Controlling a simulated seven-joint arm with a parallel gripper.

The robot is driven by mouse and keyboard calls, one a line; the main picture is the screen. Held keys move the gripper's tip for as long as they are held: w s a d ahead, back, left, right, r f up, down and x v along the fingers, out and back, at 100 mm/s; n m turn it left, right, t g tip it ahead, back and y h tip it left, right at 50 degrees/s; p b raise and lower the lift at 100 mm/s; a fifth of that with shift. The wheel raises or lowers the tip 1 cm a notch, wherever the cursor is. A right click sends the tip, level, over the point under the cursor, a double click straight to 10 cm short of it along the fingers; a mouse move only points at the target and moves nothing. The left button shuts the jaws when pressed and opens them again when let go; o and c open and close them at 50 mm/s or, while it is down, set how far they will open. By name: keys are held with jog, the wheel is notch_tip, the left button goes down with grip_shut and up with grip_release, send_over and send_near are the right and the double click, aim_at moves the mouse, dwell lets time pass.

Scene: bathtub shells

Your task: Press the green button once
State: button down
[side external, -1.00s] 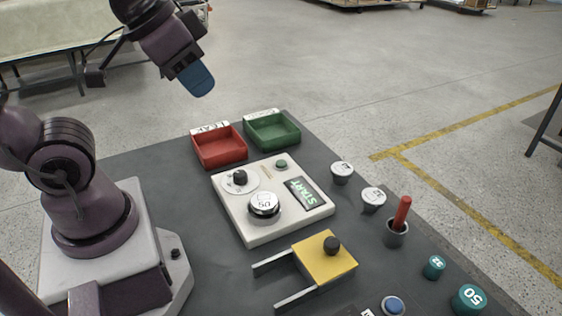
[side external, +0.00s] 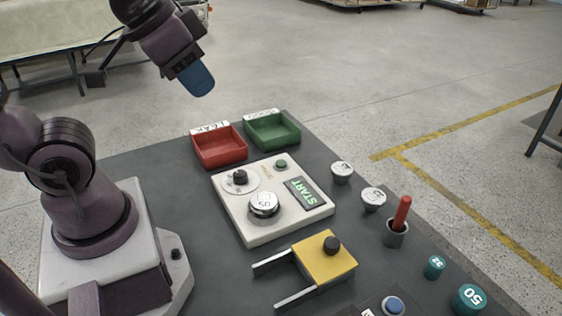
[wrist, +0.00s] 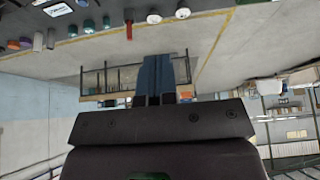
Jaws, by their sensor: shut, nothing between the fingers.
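The green button (side external: 281,166) is a small round button at the far corner of the white control panel (side external: 255,233). My gripper (side external: 201,88) is shut and empty, high above the table's far left side. It is well apart from the button, up and to the left of it in the side view. In the wrist view my blue fingers (wrist: 163,75) are together and point out toward the room; I cannot make out the green button there.
A red tray (side external: 219,160) and a green tray (side external: 284,143) stand behind the panel. A yellow block with a black knob (side external: 323,268), a red stick in a cup (side external: 402,214), silver caps (side external: 342,172) and a blue button (side external: 393,305) lie to the right and front.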

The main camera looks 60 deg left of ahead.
jog(key=m+t, duration=0.4)
jog(key=m, duration=0.4)
send_over(282, 164)
notch_tip(282, 164, down, 20)
jog(key=shift+a+f+y, duration=0.1)
jog(key=shift+a+y, duration=0.05)
jog(key=shift+y, duration=0.35)
jog(key=shift+f, duration=4.4)
